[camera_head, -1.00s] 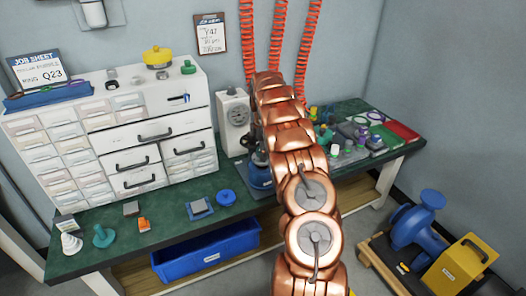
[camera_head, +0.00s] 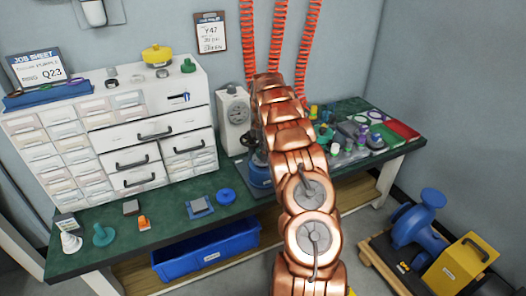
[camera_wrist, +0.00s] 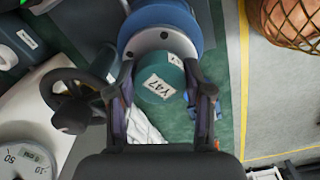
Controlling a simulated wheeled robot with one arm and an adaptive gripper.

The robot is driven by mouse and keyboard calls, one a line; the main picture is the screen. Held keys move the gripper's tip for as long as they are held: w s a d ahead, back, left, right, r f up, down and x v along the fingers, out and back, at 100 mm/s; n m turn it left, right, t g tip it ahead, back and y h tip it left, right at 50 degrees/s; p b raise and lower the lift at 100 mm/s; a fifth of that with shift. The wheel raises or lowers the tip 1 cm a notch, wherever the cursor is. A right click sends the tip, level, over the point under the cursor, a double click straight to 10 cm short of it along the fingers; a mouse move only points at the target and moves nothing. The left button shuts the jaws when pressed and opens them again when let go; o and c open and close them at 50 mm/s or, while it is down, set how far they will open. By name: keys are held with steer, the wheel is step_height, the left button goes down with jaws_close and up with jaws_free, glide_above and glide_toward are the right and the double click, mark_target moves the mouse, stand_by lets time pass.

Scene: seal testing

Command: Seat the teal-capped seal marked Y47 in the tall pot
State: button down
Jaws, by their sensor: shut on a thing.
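The teal-capped seal (camera_wrist: 160,80) shows in the wrist view, with a white label reading Y47 on its cap. My gripper (camera_wrist: 159,72) has its two dark fingers on either side of the cap and is shut on it. Just beyond the cap is the blue pot (camera_wrist: 163,14) with a pale grey flange and dark bolt holes. The cap overlaps the flange in this view; I cannot tell how deep the seal sits. In the head view the blue pot (camera_head: 258,174) stands on the bench, partly hidden by my copper arm, which also hides my gripper and the seal.
A white box with a dial (camera_head: 235,118) stands close by the pot; its dial (camera_wrist: 27,162) and a dark handwheel (camera_wrist: 75,97) are near my left finger. Several small parts crowd the bench right of my arm. A white drawer cabinet (camera_head: 110,135) stands left.

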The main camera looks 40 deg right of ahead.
steer(key=shift+f, duration=0.8)
steer(key=shift+c, duration=1.9)
jaws_free()
step_height(320, 180, up, 11)
steer(key=shift+r, duration=0.45)
